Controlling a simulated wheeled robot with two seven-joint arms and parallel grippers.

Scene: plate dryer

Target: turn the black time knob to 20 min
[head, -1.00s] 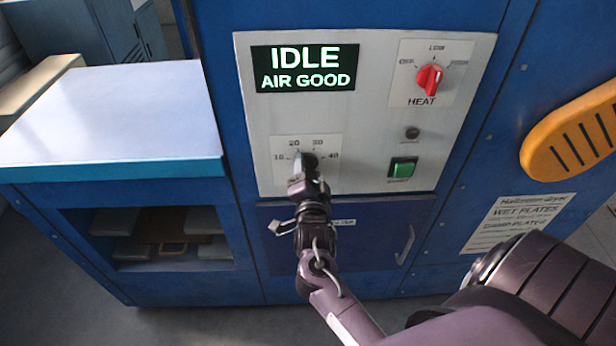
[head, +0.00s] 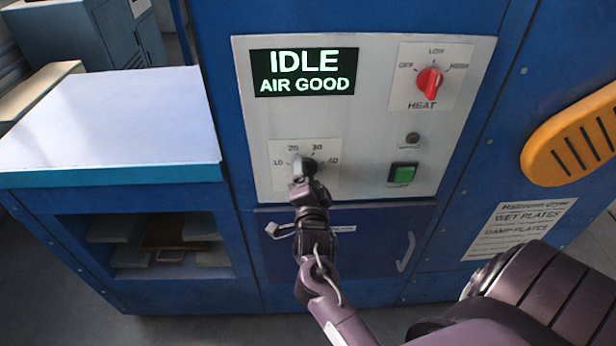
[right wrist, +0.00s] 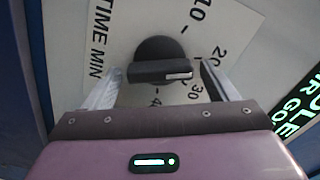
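The black time knob (head: 309,164) sits on a white dial plate marked 10, 20, 30 and 40, low on the grey control panel (head: 370,130). My right gripper (head: 304,180) is in front of the knob and partly hides it. In the right wrist view the knob (right wrist: 158,48) has a round base and a bar handle with a white mark at its right end. That mark faces the side of 20 and 30; the exact setting is unclear. The right gripper's fingers (right wrist: 162,68) stand on either side of the bar, with small gaps visible. My left gripper is out of view.
The display (head: 304,72) reads IDLE, AIR GOOD. A red heat knob (head: 429,81), a small dark button (head: 412,138) and a green button (head: 403,174) are to the right. A white-topped counter (head: 105,120) is at left. A yellow vented part (head: 575,140) sticks out at right.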

